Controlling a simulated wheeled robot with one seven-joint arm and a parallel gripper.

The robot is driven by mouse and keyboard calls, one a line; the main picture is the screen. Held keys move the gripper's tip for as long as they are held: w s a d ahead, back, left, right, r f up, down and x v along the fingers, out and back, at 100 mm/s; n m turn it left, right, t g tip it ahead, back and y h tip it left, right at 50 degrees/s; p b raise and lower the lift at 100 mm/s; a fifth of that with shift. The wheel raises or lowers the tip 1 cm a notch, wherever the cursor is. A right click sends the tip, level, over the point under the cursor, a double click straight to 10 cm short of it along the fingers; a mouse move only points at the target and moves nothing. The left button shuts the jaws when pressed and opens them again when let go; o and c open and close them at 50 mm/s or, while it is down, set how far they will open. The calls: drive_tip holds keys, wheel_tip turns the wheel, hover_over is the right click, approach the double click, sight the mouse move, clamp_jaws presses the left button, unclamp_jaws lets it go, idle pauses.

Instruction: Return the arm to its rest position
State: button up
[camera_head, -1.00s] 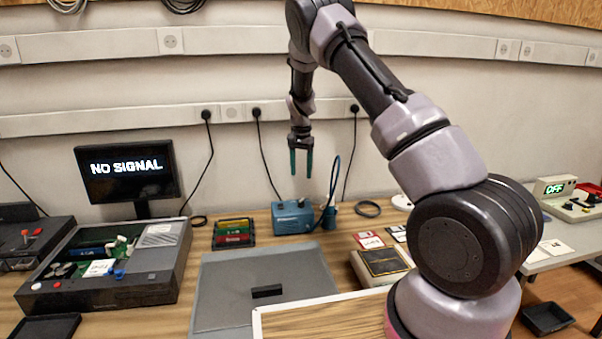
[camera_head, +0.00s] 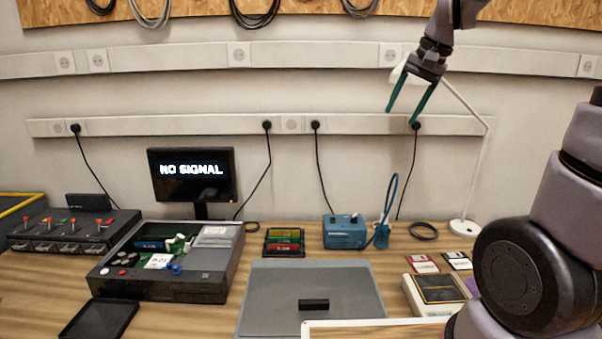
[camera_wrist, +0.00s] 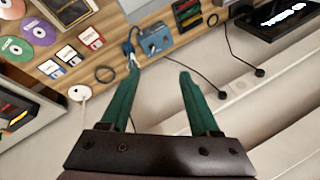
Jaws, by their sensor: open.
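My gripper (camera_head: 410,97) is raised high at the upper right of the head view, in front of the wall and well above the bench. Its two green fingers are apart and nothing is between them. The arm's upper links run out of the top of the head view, and its large dark joint shows at the lower right. In the wrist view my gripper (camera_wrist: 158,92) also shows spread and empty, with the bench and wall beyond it.
On the bench stand an open grey case (camera_head: 190,285), a monitor (camera_head: 192,176) reading NO SIGNAL, a blue box (camera_head: 345,232), a grey mat (camera_head: 270,290) with a black block (camera_head: 314,305), and floppy disks (camera_head: 421,263). A white lamp pole (camera_head: 478,175) rises near my gripper.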

drive_tip(key=s+r+n+t+h, duration=0.1)
drive_tip(key=s+t, duration=0.1)
drive_tip(key=s, duration=1.4)
drive_tip(key=shift+s+d+r+n+t, duration=0.2)
drive_tip(key=shift+s+d+n+t, duration=0.1)
drive_tip(key=shift+s+d+t, duration=0.1)
